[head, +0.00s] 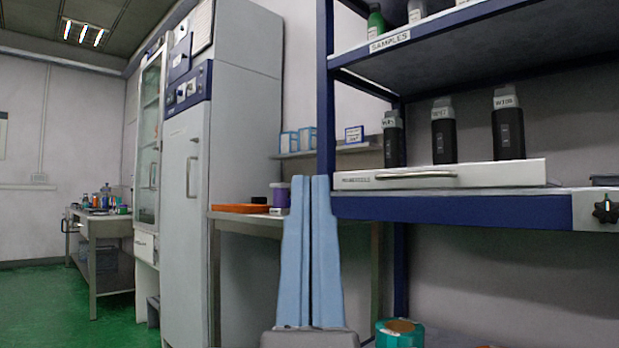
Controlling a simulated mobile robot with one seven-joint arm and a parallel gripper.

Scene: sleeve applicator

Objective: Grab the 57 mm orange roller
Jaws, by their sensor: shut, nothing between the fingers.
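My gripper (310,182) stands upright in the lower middle of the head view, its two long light-blue fingers side by side and shut with nothing between them. I cannot make out an orange roller in this view. A flat orange tray-like item (239,208) lies on the bench behind the fingers, to their left. A teal roll (399,333) with a brownish-orange inside shows at the bottom edge, right of the gripper; its lower part is cut off.
A blue-framed shelf unit (450,209) fills the right, with a white drawer unit (440,175) and 3 black labelled bottles. A tall grey cabinet (186,200) stands left of the bench (260,225). Open green floor (50,310) lies at the far left.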

